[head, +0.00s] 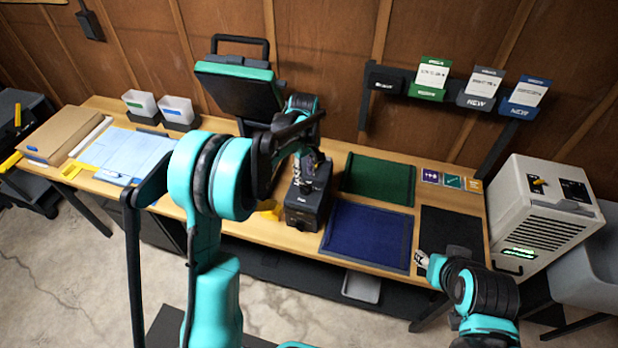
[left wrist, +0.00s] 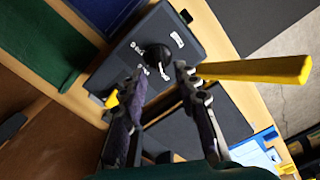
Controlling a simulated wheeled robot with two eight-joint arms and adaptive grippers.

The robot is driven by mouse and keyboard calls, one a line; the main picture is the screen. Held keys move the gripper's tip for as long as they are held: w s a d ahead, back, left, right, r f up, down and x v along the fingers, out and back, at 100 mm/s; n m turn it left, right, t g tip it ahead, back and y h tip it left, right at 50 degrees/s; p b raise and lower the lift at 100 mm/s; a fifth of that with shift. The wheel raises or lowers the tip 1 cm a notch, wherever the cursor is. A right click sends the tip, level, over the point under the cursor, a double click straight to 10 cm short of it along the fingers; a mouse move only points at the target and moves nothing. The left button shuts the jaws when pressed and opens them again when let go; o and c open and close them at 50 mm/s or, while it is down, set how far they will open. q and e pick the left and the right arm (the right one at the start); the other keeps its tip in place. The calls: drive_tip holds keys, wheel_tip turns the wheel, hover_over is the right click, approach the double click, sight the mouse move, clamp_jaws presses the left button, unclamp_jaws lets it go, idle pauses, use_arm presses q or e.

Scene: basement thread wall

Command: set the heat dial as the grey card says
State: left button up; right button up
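A dark box-shaped device (head: 303,208) stands on the bench under my left gripper (head: 314,160). In the left wrist view, a round black dial (left wrist: 155,54) sits on its top face, with small white marks around it that are too small to read. My left gripper (left wrist: 160,74) is open, its two fingertips apart and just short of the dial; I cannot tell whether they touch it. The grey card holder (head: 478,101) hangs on the back wall with a white card (head: 485,82), its writing unreadable. My right gripper (head: 422,260) is low over the dark mat's front edge; its fingers are unclear.
A yellow handle (left wrist: 255,70) sticks out beside the device. Green (head: 380,178) and blue (head: 368,235) mats lie to its right. Green (head: 429,86) and blue (head: 522,106) card holders flank the grey one. A white machine (head: 545,218) stands at the bench's right end.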

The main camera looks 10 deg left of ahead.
sight(306, 185)
use_arm(q)
wheel_tip(306, 185, down, 6)
drive_tip(key=shift+r+b, duration=0.25)
drive_tip(key=shift+b, duration=0.05)
clamp_jaws()
